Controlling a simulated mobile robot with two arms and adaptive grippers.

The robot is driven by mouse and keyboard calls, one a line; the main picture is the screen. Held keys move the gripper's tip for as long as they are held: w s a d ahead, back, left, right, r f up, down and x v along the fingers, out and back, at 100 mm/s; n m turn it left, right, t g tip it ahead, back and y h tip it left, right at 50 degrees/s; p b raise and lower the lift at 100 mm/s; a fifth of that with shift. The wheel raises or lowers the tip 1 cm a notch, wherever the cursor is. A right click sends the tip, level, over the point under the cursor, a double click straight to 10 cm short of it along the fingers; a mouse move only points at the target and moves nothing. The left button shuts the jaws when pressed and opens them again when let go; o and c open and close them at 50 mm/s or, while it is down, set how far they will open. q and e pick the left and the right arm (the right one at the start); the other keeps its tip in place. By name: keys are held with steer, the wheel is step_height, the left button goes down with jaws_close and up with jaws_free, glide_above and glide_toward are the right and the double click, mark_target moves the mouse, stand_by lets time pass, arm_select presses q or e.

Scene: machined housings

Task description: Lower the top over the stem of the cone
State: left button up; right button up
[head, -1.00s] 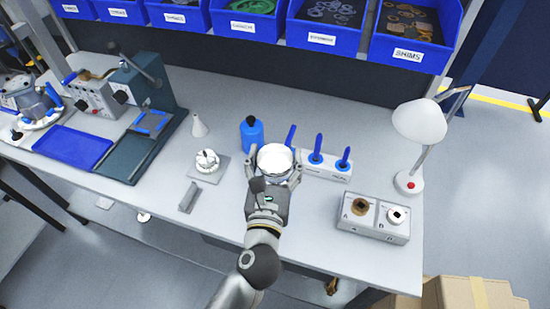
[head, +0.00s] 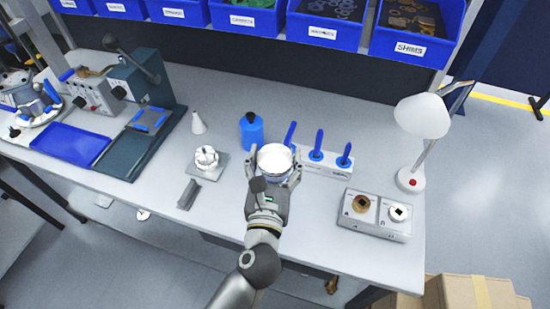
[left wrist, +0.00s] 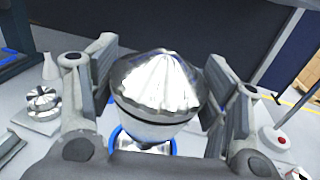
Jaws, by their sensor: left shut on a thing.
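My left gripper (head: 273,172) is shut on a round, shiny metal part, which I take to be the top (head: 275,158). In the left wrist view the top (left wrist: 158,85) has a bright fluted upper face and a dark band, between my fingers (left wrist: 155,98). A blue ring (left wrist: 121,138) shows below it; whether they touch is hidden. A round fluted metal piece (head: 206,157) sits on a square grey plate (head: 217,173), left of my gripper, and may be the cone; no stem is clear. My right gripper is not in view.
A blue bottle (head: 252,132) stands close behind my gripper. A rack with blue-handled tools (head: 333,170) is at its right. A white conical bottle (head: 198,123), a grey block (head: 187,195), a socketed box (head: 374,226) and a lamp (head: 422,118) stand on the bench.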

arm_select(q)
steer(key=shift+f+b, duration=1.25)
steer(key=shift+f, duration=0.3)
stand_by(0.4)
steer(key=shift+f+b, duration=0.85)
steer(key=shift+f, duration=0.15)
stand_by(0.5)
steer(key=o, duration=1.2)
steer(key=shift+s, duration=0.1)
steer(key=s, duration=0.4)
steer(key=s+a, duration=0.1)
steer(key=s, duration=0.6)
steer(key=shift+s+a, duration=0.25)
steer(key=shift+s, duration=0.15)
steer(key=shift+r, duration=0.1)
